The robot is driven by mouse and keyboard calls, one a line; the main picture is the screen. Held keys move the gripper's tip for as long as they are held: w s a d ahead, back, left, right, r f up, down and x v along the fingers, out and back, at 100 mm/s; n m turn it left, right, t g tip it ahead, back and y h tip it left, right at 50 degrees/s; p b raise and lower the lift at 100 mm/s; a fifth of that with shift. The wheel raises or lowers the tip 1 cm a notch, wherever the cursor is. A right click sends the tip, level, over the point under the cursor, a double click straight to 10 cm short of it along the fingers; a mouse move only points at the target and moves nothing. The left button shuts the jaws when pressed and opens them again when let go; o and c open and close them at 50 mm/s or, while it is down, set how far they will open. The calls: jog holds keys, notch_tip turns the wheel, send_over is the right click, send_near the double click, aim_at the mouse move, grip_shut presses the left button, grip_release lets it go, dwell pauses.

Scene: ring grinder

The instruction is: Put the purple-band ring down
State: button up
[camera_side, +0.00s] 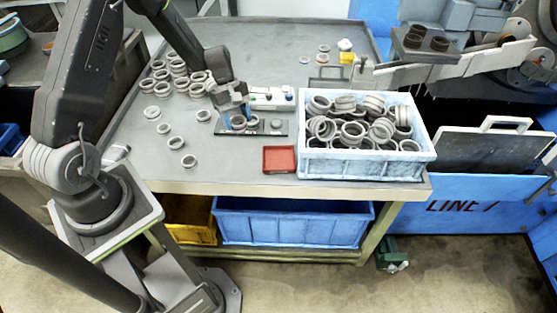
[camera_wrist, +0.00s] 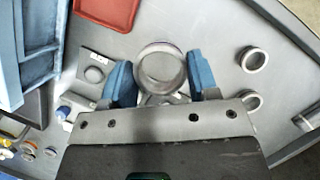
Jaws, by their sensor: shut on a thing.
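My gripper (camera_side: 236,117) has blue fingers and is over the left part of a dark fixture plate (camera_side: 265,130) on the grey table. In the wrist view my gripper (camera_wrist: 161,80) is shut on the purple-band ring (camera_wrist: 160,68), a grey metal ring between the two blue fingers. In the side view the ring (camera_side: 238,122) is partly hidden by the fingers. The purple band is hardly visible. I cannot tell whether the ring touches the plate.
A blue-white crate (camera_side: 365,170) full of grey rings stands at the right. A red tray (camera_side: 279,160) lies in front of the plate. Several loose rings (camera_side: 176,142) lie to the left. A white device with buttons (camera_side: 270,98) sits just behind the plate.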

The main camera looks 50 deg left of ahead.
jog(key=n, duration=0.1)
send_over(281, 162)
jog(key=a, duration=0.1)
notch_tip(281, 162, down, 7)
jog(key=shift+a+r, duration=0.1)
jog(key=shift+t, duration=0.3)
jog(key=shift+f, duration=2)
jog(key=o, duration=0.7)
jog(key=shift+f, duration=0.1)
